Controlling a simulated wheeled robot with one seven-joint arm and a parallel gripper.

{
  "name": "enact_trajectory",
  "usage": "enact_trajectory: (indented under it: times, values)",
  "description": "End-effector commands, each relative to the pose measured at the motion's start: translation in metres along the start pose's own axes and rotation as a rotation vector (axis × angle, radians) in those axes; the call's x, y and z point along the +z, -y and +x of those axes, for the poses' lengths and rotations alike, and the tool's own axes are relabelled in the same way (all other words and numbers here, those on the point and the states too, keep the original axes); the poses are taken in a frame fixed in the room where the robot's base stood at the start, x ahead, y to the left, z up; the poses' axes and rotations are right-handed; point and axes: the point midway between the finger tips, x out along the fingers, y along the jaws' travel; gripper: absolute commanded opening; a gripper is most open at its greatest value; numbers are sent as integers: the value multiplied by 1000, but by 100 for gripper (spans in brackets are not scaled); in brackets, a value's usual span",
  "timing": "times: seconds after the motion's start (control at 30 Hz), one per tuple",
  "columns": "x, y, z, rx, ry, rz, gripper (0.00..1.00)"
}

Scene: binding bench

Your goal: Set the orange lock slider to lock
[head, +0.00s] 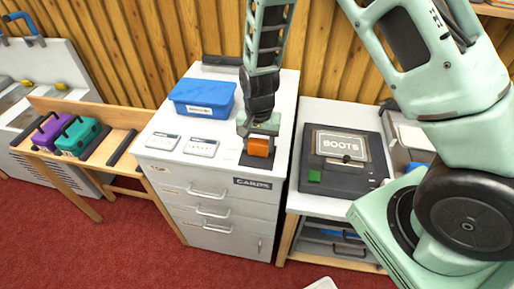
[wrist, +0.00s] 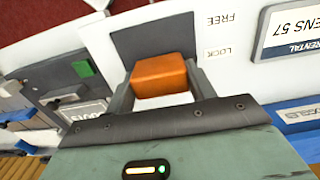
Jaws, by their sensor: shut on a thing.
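The orange lock slider (head: 258,147) sits on a dark plate (head: 249,160) on top of the white card cabinet in the head view. It also shows in the wrist view (wrist: 160,76), on the dark plate (wrist: 158,40) beside the printed words FREE (wrist: 222,19) and LOCK (wrist: 217,52). My gripper (wrist: 162,88) is shut on the slider, one finger on each side of it. The slider lies nearer the LOCK word than the FREE word. The part of the plate under my gripper is hidden.
Two rental cards (head: 201,147) and a blue box (head: 203,96) stand left of my gripper on the cabinet (head: 247,194). A dark BOOTS device (head: 368,176) with a green button (head: 314,176) sits on the right-hand unit. A gap separates both units.

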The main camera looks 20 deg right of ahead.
Motion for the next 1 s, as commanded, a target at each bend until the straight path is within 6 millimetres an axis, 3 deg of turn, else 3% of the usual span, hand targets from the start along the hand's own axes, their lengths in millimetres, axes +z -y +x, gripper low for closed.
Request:
enact_trajectory:
  times: [0.13,0.17,0.23,0.53,0.67,1.0]
  values:
    - [-5,0,-1,-4,-12,1,14]
    - [-5,0,-1,-5,-12,1,60]
    - [-5,0,-1,-5,-12,1,76]
    - [-3,0,-2,-3,-9,1,76]
    - [-4,1,-11,-5,-11,0,76]
    - [-3,2,-80,-10,-13,-2,76]
